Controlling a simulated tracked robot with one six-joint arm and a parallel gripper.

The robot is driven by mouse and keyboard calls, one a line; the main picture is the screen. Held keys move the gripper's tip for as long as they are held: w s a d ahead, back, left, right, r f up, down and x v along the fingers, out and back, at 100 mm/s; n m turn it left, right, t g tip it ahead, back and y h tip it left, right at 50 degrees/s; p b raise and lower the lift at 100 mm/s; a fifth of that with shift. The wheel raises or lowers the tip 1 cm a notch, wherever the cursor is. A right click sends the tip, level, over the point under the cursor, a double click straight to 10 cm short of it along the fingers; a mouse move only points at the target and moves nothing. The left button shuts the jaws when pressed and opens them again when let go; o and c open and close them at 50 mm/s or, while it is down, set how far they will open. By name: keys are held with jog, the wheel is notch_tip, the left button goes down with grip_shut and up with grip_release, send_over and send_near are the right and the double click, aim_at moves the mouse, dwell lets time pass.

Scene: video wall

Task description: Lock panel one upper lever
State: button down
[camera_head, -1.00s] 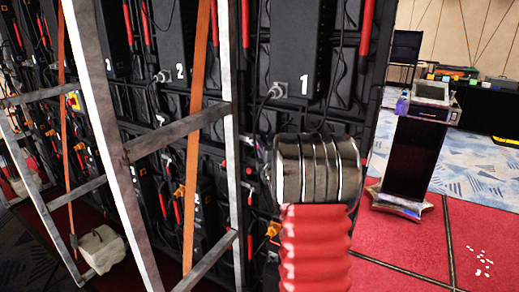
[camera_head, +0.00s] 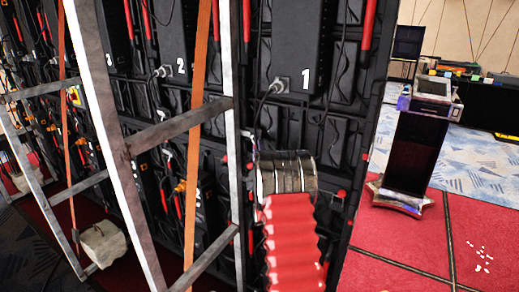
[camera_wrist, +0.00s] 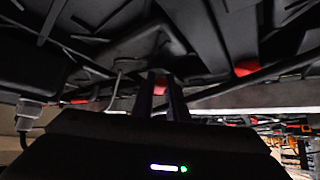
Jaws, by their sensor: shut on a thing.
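Panel one (camera_head: 300,45) is a black panel back with a white "1", upright in the head view. Long red handles (camera_head: 367,25) run along its upper right edge. In the wrist view my gripper (camera_wrist: 160,84) points at the black panel frame, its two dark fingers close together. A small red piece (camera_wrist: 158,82) shows between the fingertips, and they are shut on it. It looks like a lever end; which lever cannot be told. In the head view my own arm hides the gripper and the spot it touches.
A metal ladder-like frame (camera_head: 108,140) with an orange strap (camera_head: 195,140) stands close on the left. A pale weight block (camera_head: 103,244) lies at its foot. A dark lectern (camera_head: 415,145) stands to the right. The red floor between panel and lectern is open.

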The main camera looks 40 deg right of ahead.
jog(key=shift+w+a+f+m+g+h, duration=0.15)
jog(key=shift+w+f+m+g+h, duration=0.3)
jog(key=shift+m+g+h, duration=2.1)
jog(key=shift+w+a+f+m+g+h, duration=0.2)
jog(key=shift+w+m+g+h, duration=0.8)
jog(key=shift+m, duration=2.65)
jog(key=shift+w+a+f+m+g+h, duration=0.1)
jog(key=shift+w+f+m+g+h, duration=0.2)
jog(key=shift+m+g+h, duration=2.1)
jog(key=shift+m+t, duration=0.45)
jog(key=shift+m, duration=0.45)
jog(key=c, duration=1.7)
grip_release()
jog(key=shift+a+r, duration=0.1)
jog(key=shift+c, duration=0.2)
